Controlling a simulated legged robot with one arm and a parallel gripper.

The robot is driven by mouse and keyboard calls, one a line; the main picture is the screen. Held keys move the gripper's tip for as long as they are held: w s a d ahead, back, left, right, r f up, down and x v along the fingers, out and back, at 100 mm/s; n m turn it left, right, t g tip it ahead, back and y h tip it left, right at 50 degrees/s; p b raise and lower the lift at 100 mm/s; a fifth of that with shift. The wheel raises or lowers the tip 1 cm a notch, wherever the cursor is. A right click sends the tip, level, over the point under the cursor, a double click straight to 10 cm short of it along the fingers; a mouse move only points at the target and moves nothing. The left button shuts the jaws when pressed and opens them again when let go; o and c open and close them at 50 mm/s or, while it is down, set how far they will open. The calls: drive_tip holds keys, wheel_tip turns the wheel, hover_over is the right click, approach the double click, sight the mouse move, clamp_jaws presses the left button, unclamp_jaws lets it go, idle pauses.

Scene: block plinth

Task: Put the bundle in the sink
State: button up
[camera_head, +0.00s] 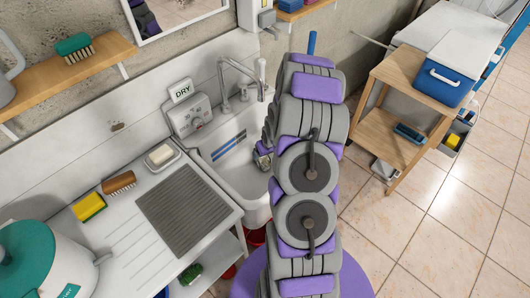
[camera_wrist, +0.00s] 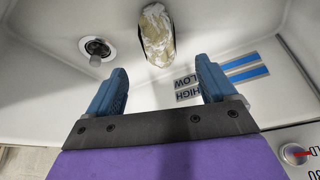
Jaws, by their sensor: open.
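The bundle (camera_wrist: 158,35) is a pale tan roll in shiny, crinkled clear wrapping. In the wrist view it lies inside the white sink (camera_wrist: 222,25), near the drain. The sink (camera_head: 230,150) also shows in the head view, partly behind my arm; the bundle is hidden there. My gripper (camera_wrist: 160,75) is open, with its two blue fingers apart and nothing between them. The bundle is just beyond the fingertips, with a visible gap. In the head view only a bit of my gripper (camera_head: 262,155) shows, over the sink's right part.
The drain (camera_wrist: 97,46) has a dark ring. A tap (camera_head: 240,78) rises behind the basin. A dial box marked DRY (camera_head: 188,115) stands at its back left. The drainboard holds a soap dish (camera_head: 163,157), brush (camera_head: 118,182) and sponge (camera_head: 88,206). A wooden trolley (camera_head: 400,68) stands right.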

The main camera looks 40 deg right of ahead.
drive_tip(key=s+a+r+n+g, duration=0.1)
drive_tip(key=s+a+r, duration=0.2)
drive_tip(key=a+r, duration=0.6)
drive_tip(key=s+a+r+n+g, duration=0.1)
drive_tip(key=s+a+r+g, duration=0.15)
drive_tip(key=a+r, duration=0.7)
drive_tip(key=s+a+r, duration=0.3)
drive_tip(key=s+r, duration=0.1)
drive_tip(key=s, duration=0.4)
drive_tip(key=s+a+r+g, duration=0.1)
drive_tip(key=s+a+r, duration=0.3)
drive_tip(key=s, duration=0.3)
drive_tip(key=s+a+r+n+g+y, duration=0.1)
drive_tip(key=s+a+r, duration=0.3)
drive_tip(key=s, duration=0.4)
drive_tip(key=shift+s+r, duration=0.35)
drive_tip(key=shift+r, duration=0.05)
